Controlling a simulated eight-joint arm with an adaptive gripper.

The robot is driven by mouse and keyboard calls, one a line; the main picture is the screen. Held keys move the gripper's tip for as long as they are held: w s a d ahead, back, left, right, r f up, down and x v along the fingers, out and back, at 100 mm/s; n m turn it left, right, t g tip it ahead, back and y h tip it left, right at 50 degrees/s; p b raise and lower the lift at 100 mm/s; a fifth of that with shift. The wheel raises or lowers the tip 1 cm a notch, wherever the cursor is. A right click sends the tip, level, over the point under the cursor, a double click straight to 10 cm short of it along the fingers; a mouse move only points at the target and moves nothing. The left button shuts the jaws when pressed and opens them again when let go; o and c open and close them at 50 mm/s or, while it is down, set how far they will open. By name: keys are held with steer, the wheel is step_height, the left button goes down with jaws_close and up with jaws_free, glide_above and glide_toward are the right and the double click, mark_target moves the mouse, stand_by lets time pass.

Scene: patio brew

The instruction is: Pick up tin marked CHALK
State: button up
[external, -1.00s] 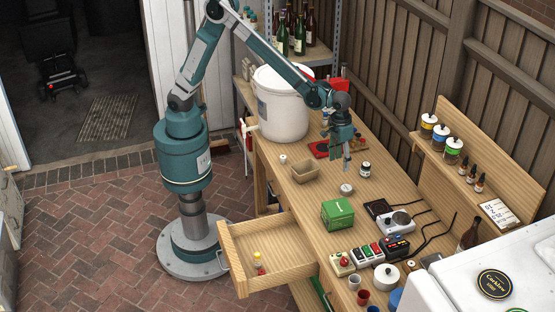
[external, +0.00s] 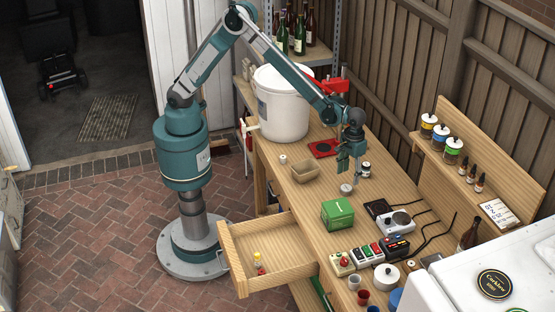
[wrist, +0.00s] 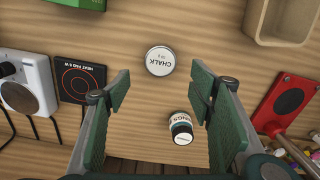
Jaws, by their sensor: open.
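The tin marked CHALK (wrist: 160,61) is a small round tin with a pale lid, lying flat on the wooden bench. In the wrist view it sits just beyond and between my fingertips, its lettering readable. A small dark jar with a white lid (wrist: 181,131) lies between the fingers in the wrist view, nearer the palm.
A green box (external: 338,214), a cardboard tray (external: 305,169) and a heat pad (wrist: 82,79) stand around the tin. A white scale-like device (wrist: 26,87) and a red plate (wrist: 290,98) are further out. An open drawer (external: 268,252) juts from the bench front.

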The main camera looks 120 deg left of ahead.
mark_target(347, 188)
steer(key=shift+f, duration=1.25)
steer(key=shift+f, duration=0.1)
steer(key=shift+s+d+f, duration=0.1)
steer(key=shift+f, duration=1.15)
steer(key=shift+s+d+f, duration=0.1)
steer(key=shift+f, duration=1.15)
steer(key=shift+c, duration=0.4)
steer(key=c, duration=0.9)
